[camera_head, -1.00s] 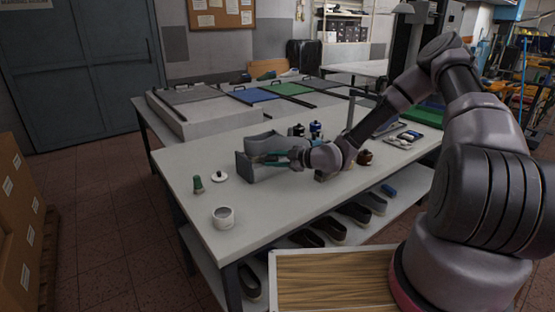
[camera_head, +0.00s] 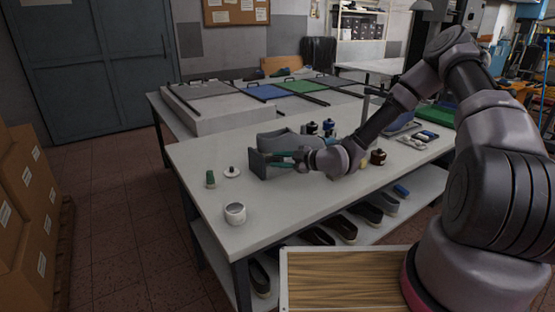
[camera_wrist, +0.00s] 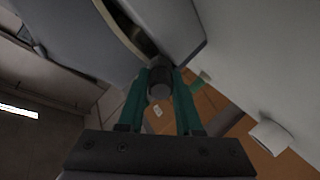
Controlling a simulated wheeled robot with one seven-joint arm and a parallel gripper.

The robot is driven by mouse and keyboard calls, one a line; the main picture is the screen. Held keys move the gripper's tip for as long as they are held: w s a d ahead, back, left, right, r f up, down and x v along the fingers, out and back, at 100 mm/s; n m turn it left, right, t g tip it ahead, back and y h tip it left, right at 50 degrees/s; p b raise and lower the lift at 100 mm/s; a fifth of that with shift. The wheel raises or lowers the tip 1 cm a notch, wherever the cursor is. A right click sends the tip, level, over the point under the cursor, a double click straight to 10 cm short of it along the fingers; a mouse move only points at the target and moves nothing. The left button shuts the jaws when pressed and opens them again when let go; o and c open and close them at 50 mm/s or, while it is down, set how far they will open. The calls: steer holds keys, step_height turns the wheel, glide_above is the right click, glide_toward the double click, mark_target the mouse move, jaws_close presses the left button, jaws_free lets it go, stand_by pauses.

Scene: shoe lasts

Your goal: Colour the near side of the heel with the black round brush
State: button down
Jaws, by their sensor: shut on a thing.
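A grey shoe (camera_head: 277,138) sits on the table by a dark grey upright block (camera_head: 257,163). Its rim and pale side fill the top of the wrist view (camera_wrist: 178,25). My gripper (camera_head: 283,157), with teal fingers, is at the shoe's near side, close to the block. In the wrist view its fingertips (camera_wrist: 160,80) are shut on a short dark round thing (camera_wrist: 160,88), which looks like the black round brush. The brush's tip and any contact with the heel are hidden. I cannot make out colour on the heel's near side.
On the white table (camera_head: 290,207) stand a white cup (camera_head: 235,214), a green-topped item (camera_head: 210,179) and a white disc with a knob (camera_head: 232,172). Dark and blue bottles (camera_head: 328,127) stand behind my arm. The table's front left is mostly clear.

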steer(key=shift+s+d, duration=0.4)
steer(key=shift+s, duration=0.35)
steer(key=shift+s+d, duration=0.35)
steer(key=shift+s, duration=0.4)
steer(key=shift+s+d, duration=0.4)
steer(key=shift+s, duration=0.35)
steer(key=shift+s+d, duration=0.35)
steer(key=shift+s, duration=0.3)
steer(key=shift+s+d, duration=0.35)
steer(key=shift+s, duration=0.3)
